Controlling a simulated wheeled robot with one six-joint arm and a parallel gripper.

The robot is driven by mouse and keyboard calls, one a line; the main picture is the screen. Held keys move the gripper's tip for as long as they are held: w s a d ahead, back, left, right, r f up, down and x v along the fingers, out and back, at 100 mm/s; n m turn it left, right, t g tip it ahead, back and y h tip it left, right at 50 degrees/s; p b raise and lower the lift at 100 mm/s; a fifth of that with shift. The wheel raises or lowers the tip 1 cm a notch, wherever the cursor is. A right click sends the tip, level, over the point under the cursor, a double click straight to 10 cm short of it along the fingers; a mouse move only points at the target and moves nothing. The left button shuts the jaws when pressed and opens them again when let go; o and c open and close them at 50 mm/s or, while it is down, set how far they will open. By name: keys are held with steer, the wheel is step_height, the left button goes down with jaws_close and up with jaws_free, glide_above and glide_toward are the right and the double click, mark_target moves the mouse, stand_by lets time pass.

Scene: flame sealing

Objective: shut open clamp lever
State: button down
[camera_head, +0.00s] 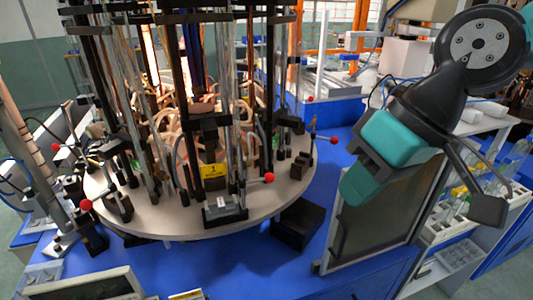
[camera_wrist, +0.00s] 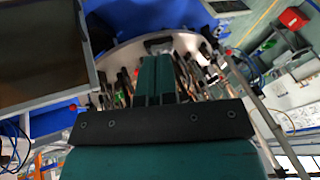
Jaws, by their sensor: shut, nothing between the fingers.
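Several clamps with red ball-ended levers stand around the rim of a round turntable (camera_head: 150,222). Another red ball (camera_head: 334,141) sticks out at the right rim, and one (camera_head: 86,205) is at the left. I cannot tell which lever is the open one. My gripper (camera_head: 355,190) is shut and empty, right of the turntable and apart from the clamps. In the wrist view its teal fingers (camera_wrist: 155,78) lie together, pointing toward the turntable, hiding part of it.
Glass tubes and dark posts rise densely from the turntable. A dark framed panel (camera_head: 372,228) stands on the blue bench (camera_head: 262,262) below my gripper. A black box (camera_head: 297,222) sits beside the turntable. Racks of bottles (camera_head: 452,212) are at the right. The front bench surface has some clear room.

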steer(key=w+a+r+m+t+y+b, duration=0.1)
steer(key=w+r+t+y+b, duration=0.1)
steer(key=w, duration=1.2)
steer(key=shift+a+r+m+b, duration=0.25)
steer(key=shift+r+m+b, duration=0.05)
steer(key=shift+r+b, duration=0.4)
steer(key=shift+a+f, duration=0.1)
steer(key=shift+f, duration=0.05)
steer(key=w+a+f+p, duration=0.1)
steer(key=a+f+p, duration=0.1)
steer(key=a+f, duration=0.4)
steer(key=shift+w+a+f+p, duration=0.2)
steer(key=shift+a+f+p, duration=0.2)
steer(key=shift+a, duration=1.35)
